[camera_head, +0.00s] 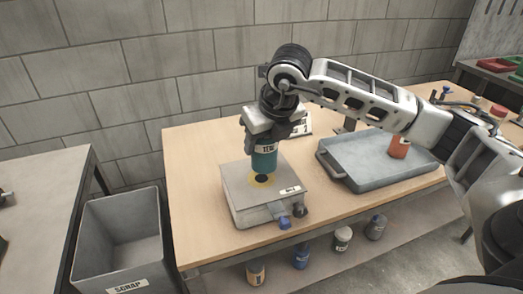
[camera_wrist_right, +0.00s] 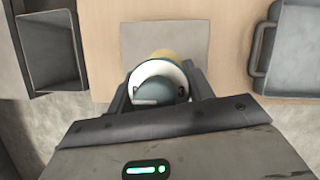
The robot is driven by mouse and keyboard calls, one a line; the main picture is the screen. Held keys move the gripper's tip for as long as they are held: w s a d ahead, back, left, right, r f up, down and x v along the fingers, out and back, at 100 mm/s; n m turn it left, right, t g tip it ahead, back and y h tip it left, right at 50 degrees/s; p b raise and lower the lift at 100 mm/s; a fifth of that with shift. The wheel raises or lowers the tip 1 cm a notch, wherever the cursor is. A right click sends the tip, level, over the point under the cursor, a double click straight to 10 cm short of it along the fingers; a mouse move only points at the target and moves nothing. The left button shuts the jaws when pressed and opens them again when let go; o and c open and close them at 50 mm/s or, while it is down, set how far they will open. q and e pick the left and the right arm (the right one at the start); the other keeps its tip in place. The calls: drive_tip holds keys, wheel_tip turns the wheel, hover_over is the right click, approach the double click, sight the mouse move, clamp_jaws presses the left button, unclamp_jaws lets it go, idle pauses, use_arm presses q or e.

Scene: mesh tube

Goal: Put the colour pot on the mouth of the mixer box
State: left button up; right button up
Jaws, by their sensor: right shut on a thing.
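The colour pot (camera_head: 264,160) is a teal cylinder with a white label band. My right gripper (camera_head: 266,140) is shut on its upper part and holds it upright, above the mixer box. The mixer box (camera_head: 235,192) is a low grey box on the table. Its mouth (camera_head: 261,180) is a dark hole with a yellow ring, just below the pot; I cannot tell if they touch. In the right wrist view the pot (camera_wrist_right: 160,88) sits between the fingers and hides most of the mouth, with some yellow showing beyond it. My left gripper is not in view.
A grey tray (camera_head: 345,179) with an orange pot (camera_head: 399,146) stands right of the box. A grey scrap bin (camera_head: 125,235) is left of the table. Several pots stand on a lower shelf (camera_head: 325,262). The table's front left (camera_head: 200,245) is clear.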

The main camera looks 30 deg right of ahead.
sight(262, 154)
drive_tip(key=shift+w+f, duration=0.3)
drive_tip(key=shift+f, duration=0.05)
wheel_tip(262, 154, down, 2)
drive_tip(key=shift+w+f+p, duration=0.15)
drive_tip(key=shift+f+p, duration=0.05)
drive_tip(key=shift+p, duration=0.3)
drive_tip(key=shift+f, duration=0.5)
drive_tip(key=shift+f, duration=0.1)
drive_tip(key=o, duration=1)
drive_tip(key=shift+o, duration=0.2)
